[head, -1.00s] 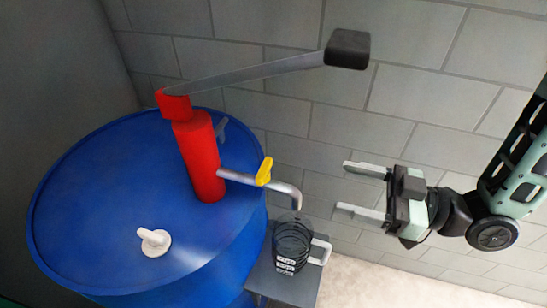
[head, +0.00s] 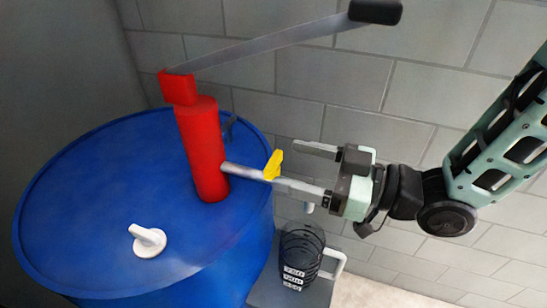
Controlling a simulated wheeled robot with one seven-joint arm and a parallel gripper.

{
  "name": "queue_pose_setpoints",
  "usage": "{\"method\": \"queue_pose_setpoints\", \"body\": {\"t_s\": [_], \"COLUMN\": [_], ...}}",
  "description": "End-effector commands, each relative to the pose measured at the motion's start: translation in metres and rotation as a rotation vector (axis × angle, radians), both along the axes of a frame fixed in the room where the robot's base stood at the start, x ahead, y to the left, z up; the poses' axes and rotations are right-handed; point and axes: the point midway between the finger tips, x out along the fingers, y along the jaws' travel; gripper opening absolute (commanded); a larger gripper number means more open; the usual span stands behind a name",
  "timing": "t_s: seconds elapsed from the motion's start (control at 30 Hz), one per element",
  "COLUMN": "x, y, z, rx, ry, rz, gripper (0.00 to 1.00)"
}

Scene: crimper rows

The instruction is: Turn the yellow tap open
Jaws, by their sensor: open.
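The yellow tap (head: 273,165) is a small lever on the grey spout pipe (head: 245,172) that comes out of the red pump (head: 203,150). The pump stands on the blue barrel (head: 100,195). My gripper (head: 306,167) is open, its two fingers pointing left toward the yellow tap. The upper finger's tip is a little right of and above the tap; the lower finger overlaps the spout in the picture, just right of the tap. I cannot tell whether it touches. The spout's outer end is mostly hidden behind the lower finger.
A dark see-through jug (head: 300,250) with labels and a white handle stands on a grey stand (head: 262,290) below the spout. The pump's long lever (head: 270,42) reaches up right above my gripper. A white cap (head: 148,240) sits on the barrel. A block wall is behind.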

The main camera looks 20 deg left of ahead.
Motion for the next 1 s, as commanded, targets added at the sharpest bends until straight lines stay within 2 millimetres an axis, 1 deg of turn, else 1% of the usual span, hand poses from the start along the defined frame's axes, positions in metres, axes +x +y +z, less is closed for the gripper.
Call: {"method": "queue_pose_setpoints", "body": {"t_s": [0.03,0.1,0.2,0.3,0.43,0.67,0.77,0.8,0.83,1.0], "x": [0.0,0.001,0.002,0.003,0.004,0.004,0.004,0.004,0.004,0.004], "y": [0.011,0.022,0.034,0.042,0.046,0.046,0.046,0.046,0.046,0.046], "z": [0.001,0.001,0.001,0.0,0.0,0.0,0.0,0.0,0.0,0.0], "rx": [0.0,0.001,0.001,0.0,0.0,0.0,0.0,0.0,0.0,0.0], "ry": [0.0,0.001,0.0,0.0,0.001,0.0,0.0,0.0,0.0,0.0], "rz": [0.004,0.002,0.001,0.002,-0.001,-0.001,-0.001,-0.001,-0.001,0.001], "gripper": [0.73,0.73,0.73,0.73,0.73,0.73,0.48,0.37,0.28,0.28]}}
